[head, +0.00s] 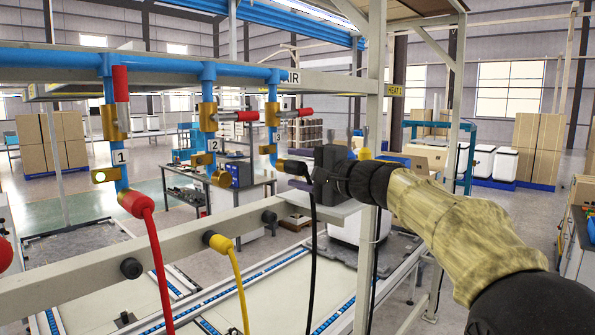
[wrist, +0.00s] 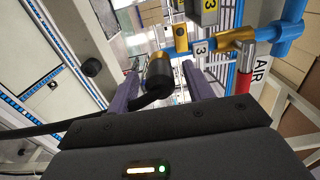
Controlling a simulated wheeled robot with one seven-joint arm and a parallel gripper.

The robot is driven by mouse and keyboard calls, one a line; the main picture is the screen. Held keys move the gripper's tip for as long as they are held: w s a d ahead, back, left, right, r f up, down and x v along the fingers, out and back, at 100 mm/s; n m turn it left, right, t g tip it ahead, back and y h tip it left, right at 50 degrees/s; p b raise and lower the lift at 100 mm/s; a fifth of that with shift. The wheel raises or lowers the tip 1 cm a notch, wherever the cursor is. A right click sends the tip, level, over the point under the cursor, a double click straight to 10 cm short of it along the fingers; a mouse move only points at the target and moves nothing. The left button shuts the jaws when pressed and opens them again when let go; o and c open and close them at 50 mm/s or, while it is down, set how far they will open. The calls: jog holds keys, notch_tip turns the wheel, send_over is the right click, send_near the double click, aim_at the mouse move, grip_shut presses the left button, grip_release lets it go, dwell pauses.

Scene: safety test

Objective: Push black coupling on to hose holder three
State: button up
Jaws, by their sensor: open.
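The black coupling (head: 294,167) sits at the lower end of the blue drop pipe labelled 3, and its black hose (head: 314,240) hangs down. In the wrist view the coupling (wrist: 157,76) lies between the two purple fingers, against the brass end of pipe 3. My gripper (head: 303,180) is open around the coupling; it also shows in the wrist view (wrist: 159,72). I cannot tell whether a finger touches it. Hose holder three (head: 268,216), a bare black peg on the beige rail, is below and left of my gripper; it also shows in the wrist view (wrist: 91,67).
A red coupling (head: 135,203) with a red hose is on pipe 1. A yellow coupling (head: 219,243) sits on the middle peg; the left peg (head: 131,268) is bare. Red valve handles (head: 298,113) and a beige post (head: 376,80) stand near my arm.

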aim_at(305, 169)
grip_shut()
jog(key=shift+d, duration=0.1)
jog(key=shift+b+v, duration=1.55)
jog(key=shift+v, duration=1.2)
jog(key=shift+s+d, duration=0.1)
jog(key=shift+s, duration=0.05)
